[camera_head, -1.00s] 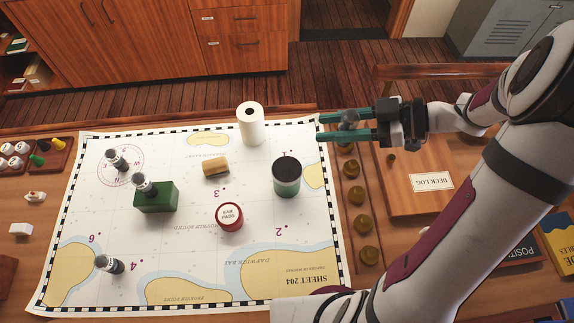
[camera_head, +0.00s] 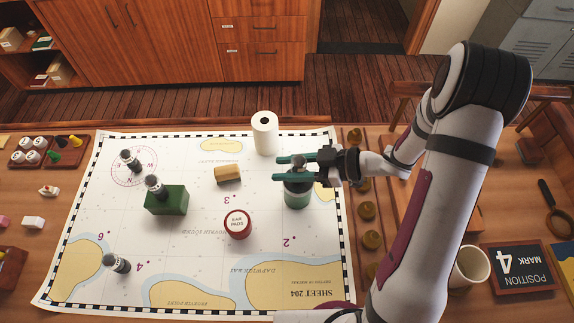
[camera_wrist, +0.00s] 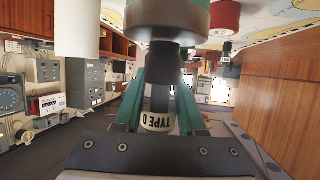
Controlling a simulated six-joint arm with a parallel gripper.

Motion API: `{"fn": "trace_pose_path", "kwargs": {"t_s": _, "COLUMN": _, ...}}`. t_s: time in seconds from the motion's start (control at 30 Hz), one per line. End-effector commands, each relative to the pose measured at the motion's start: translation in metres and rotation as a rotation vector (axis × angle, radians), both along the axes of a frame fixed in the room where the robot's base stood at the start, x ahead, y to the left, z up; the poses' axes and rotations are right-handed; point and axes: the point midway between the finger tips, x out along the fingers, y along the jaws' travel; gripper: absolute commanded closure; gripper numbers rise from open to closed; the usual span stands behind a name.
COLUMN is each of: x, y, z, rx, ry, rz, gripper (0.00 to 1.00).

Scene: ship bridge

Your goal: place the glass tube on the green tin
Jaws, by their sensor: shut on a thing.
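The glass tube, with a dark end and a pale label reading "TYPE D", shows upside down in the wrist view (camera_wrist: 157,122). My gripper (camera_head: 278,168) is shut on it, its teal fingers on either side. In the head view the tube's grey top (camera_head: 298,161) shows between the fingers. The green tin (camera_head: 297,197), round with a dark lid, stands on the chart directly below the gripper, its lid mostly covered. In the wrist view the tin (camera_wrist: 180,17) meets the tube's dark end in the picture; I cannot tell if they touch.
A white roll (camera_head: 265,135) stands close behind the tin. A red-and-white round tin (camera_head: 237,224), a tan block (camera_head: 227,174) and a green box (camera_head: 167,202) are to the left. Similar dark-capped tubes (camera_head: 117,263) stand about. Brass weights (camera_head: 367,211) line the chart's right edge.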

Motion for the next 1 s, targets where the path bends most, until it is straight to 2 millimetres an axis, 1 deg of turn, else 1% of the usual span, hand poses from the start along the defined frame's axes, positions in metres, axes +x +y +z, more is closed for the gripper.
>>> {"fn": "trace_pose_path", "kwargs": {"t_s": 0.17, "x": 0.000, "y": 0.000, "z": -0.003, "rx": 0.000, "ry": 0.001, "rz": 0.000, "gripper": 1.00}}
{"fn": "trace_pose_path", "kwargs": {"t_s": 0.2, "x": 0.000, "y": 0.000, "z": -0.003, "rx": 0.000, "ry": 0.001, "rz": 0.000, "gripper": 0.57}}
{"fn": "trace_pose_path", "kwargs": {"t_s": 0.33, "x": 0.000, "y": 0.000, "z": -0.003, "rx": 0.000, "ry": 0.000, "rz": 0.000, "gripper": 0.34}}
{"fn": "trace_pose_path", "kwargs": {"t_s": 0.37, "x": 0.000, "y": 0.000, "z": -0.003, "rx": 0.000, "ry": 0.000, "rz": 0.000, "gripper": 0.31}}
{"fn": "trace_pose_path", "kwargs": {"t_s": 0.6, "x": 0.000, "y": 0.000, "z": -0.003, "rx": 0.000, "ry": 0.000, "rz": 0.000, "gripper": 0.31}}
{"fn": "trace_pose_path", "kwargs": {"t_s": 0.67, "x": 0.000, "y": 0.000, "z": 0.001, "rx": 0.000, "ry": -0.001, "rz": -0.001, "gripper": 0.31}}
{"fn": "trace_pose_path", "kwargs": {"t_s": 0.77, "x": -0.002, "y": -0.017, "z": 0.008, "rx": -0.001, "ry": -0.004, "rz": -0.006, "gripper": 0.31}}
{"fn": "trace_pose_path", "kwargs": {"t_s": 0.9, "x": -0.009, "y": -0.055, "z": 0.023, "rx": -0.002, "ry": -0.004, "rz": -0.007, "gripper": 0.31}}
{"fn": "trace_pose_path", "kwargs": {"t_s": 1.0, "x": -0.014, "y": -0.079, "z": 0.034, "rx": -0.002, "ry": -0.003, "rz": -0.006, "gripper": 0.31}}
